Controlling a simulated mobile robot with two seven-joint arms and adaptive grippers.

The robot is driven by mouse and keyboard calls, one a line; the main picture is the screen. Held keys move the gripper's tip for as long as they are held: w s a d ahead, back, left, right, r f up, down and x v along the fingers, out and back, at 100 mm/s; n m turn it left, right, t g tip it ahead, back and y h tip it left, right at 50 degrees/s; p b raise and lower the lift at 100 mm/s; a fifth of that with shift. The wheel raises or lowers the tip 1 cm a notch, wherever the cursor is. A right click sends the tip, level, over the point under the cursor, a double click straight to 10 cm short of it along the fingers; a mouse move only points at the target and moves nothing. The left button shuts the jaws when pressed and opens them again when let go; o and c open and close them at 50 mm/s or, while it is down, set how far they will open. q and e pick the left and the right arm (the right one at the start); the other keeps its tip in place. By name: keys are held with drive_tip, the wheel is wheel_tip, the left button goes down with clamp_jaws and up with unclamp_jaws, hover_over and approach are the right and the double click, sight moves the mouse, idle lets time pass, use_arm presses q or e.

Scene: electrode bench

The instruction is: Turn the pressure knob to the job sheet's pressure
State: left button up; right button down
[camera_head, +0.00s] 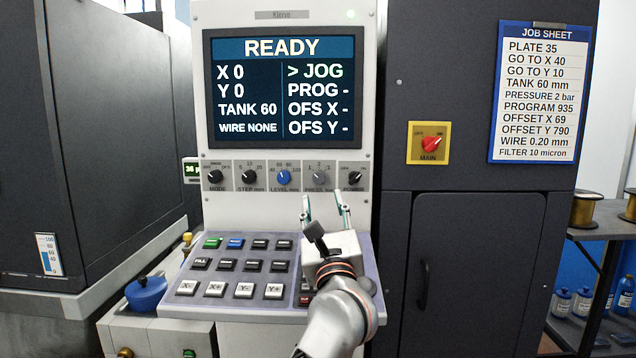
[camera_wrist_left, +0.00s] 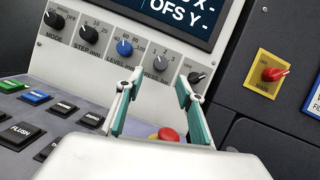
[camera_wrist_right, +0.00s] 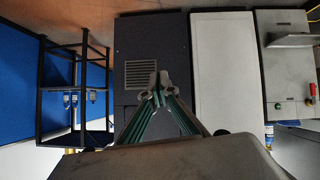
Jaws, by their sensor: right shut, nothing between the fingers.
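The pressure knob (camera_head: 319,177) is a small grey dial in the knob row below the screen. It also shows in the left wrist view (camera_wrist_left: 158,63), with marks 1, 2, 3 above it; its exact setting is hard to read. The job sheet (camera_head: 540,92) reads PRESSURE 2 bar. My left gripper (camera_head: 325,206) is open and empty, its fingers just below and in front of the knob, apart from it. In the left wrist view the fingers (camera_wrist_left: 157,98) stand wide apart. My right gripper (camera_wrist_right: 158,90) is shut and empty, away from the panel.
The screen (camera_head: 282,89) reads READY, TANK 60, WIRE NONE. The level knob (camera_head: 284,177) and power knob (camera_head: 354,177) flank the pressure knob closely. The keypad (camera_head: 235,268) slopes out below. A red emergency button (camera_wrist_left: 168,134) lies under my left gripper. The main switch (camera_head: 430,143) is at right.

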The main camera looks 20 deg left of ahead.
sight(319, 179)
use_arm(q)
drive_tip(key=x, duration=0.7)
drive_tip(key=shift+w+a+r, duration=0.1)
drive_tip(key=shift+a+r, duration=0.05)
drive_tip(key=shift+r, duration=0.2)
clamp_jaws()
